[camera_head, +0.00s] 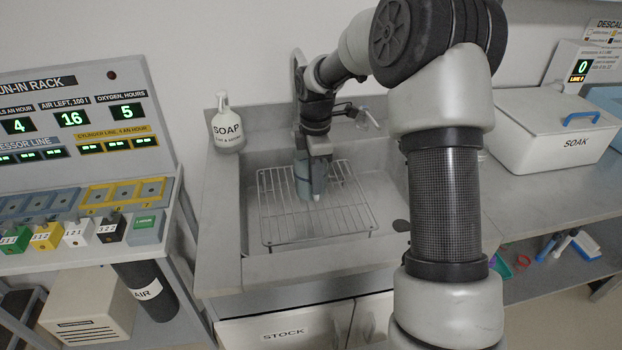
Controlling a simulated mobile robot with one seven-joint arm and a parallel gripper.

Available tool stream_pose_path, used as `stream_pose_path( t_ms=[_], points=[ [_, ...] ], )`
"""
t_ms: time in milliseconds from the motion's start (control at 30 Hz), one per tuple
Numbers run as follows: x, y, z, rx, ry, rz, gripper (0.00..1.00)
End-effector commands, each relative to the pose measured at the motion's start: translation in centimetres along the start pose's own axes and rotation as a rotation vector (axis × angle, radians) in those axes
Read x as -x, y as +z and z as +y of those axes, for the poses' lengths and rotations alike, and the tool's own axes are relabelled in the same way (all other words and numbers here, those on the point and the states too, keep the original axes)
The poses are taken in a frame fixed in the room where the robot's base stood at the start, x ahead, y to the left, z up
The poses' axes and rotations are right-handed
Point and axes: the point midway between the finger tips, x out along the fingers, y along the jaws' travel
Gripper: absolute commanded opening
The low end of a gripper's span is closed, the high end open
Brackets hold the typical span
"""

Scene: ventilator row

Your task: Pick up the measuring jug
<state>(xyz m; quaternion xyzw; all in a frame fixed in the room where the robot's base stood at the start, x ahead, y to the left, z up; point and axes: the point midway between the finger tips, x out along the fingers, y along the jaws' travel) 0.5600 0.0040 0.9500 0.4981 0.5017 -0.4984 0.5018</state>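A blue-grey vessel (302,180), apparently the measuring jug, stands upright in the sink area, on or just above the wire rack (345,215). My gripper (313,185) points down from above right at the vessel. One finger shows in front of its right side and overlaps it in the picture. The other finger is hidden, so I cannot tell whether the gripper is open or shut on the vessel. The vessel's top and handle are largely hidden by my gripper and wrist.
A soap bottle (227,125) stands on the sink's back left corner. A faucet (360,113) is behind my wrist. A white SOAK box (553,135) stands on the right counter. The rack's front and right parts are bare. A control panel (85,120) is at left.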

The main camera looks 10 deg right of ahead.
Motion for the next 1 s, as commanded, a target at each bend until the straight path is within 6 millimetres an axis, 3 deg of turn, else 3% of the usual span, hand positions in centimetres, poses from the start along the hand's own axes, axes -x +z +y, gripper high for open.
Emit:
stream_pose_path(
  t_ms=[167, 467, 667, 800, 1000],
  points=[
    [-1.2, 0.1, -0.1, 0.0, -0.002, 0.0, 0.2],
    [-5.2, 0.4, -0.1, 0.0, -0.002, 0.0, 0.2],
    [-5.3, 0.4, 0.0, 0.0, 0.0, 0.0, 0.2],
    [-5.3, 0.4, 0.0, 0.0, 0.0, 0.0, 0.01],
    [-5.3, 0.4, 0.0, 0.0, 0.0, 0.0, 0.0]
  ],
)
